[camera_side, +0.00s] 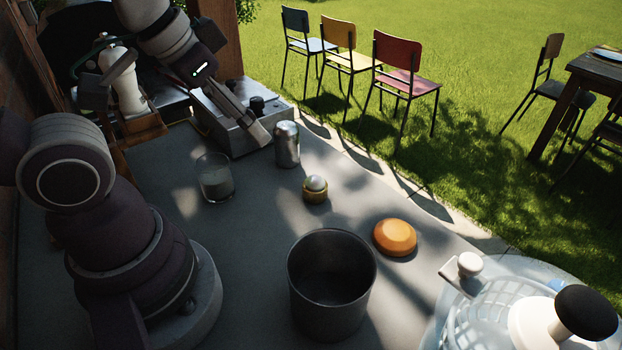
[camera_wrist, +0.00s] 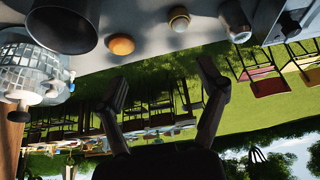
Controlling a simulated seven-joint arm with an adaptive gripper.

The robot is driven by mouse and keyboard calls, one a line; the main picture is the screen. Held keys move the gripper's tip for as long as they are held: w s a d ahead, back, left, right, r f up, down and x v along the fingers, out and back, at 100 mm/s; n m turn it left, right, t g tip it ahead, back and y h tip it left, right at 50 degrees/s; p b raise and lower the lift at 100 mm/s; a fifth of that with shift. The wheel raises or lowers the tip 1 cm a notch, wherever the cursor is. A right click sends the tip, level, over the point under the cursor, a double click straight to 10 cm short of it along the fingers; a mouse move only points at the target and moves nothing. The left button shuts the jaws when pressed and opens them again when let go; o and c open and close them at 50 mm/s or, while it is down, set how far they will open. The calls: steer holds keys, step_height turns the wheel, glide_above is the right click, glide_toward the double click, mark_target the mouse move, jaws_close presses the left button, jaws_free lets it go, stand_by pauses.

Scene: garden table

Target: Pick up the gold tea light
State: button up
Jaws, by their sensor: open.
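The gold tea light (camera_side: 316,196) stands on the grey table in the middle of the side view, a small gold holder with a pale rounded top. It also shows near the top edge of the wrist view (camera_wrist: 179,22). My gripper (camera_side: 258,134) is up and to the left of it in the side view, near the metal canister, and apart from the tea light. In the wrist view my two fingers (camera_wrist: 165,88) are spread wide with nothing between them; they point outward over the lawn. In the side view the fingers overlap, so their gap is hidden.
A metal canister (camera_side: 287,150) and a glass (camera_side: 215,181) stand behind the tea light. A dark pot (camera_side: 331,315) and an orange round object (camera_side: 395,237) are in front. A salad spinner (camera_side: 490,325) is at the lower right. Bare table surrounds the tea light.

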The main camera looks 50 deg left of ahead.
steer(key=shift+o, duration=0.2)
steer(key=n+g, duration=0.6)
steer(key=n, duration=1.8)
glide_above(315, 178)
steer(key=f, duration=1)
steer(key=shift+w+d+f, duration=0.2)
steer(key=shift+d+f, duration=0.1)
steer(key=shift+d, duration=0.1)
steer(key=f, duration=1)
steer(key=shift+s+a, duration=0.15)
steer(key=shift+a, duration=0.25)
steer(key=c, duration=1.2)
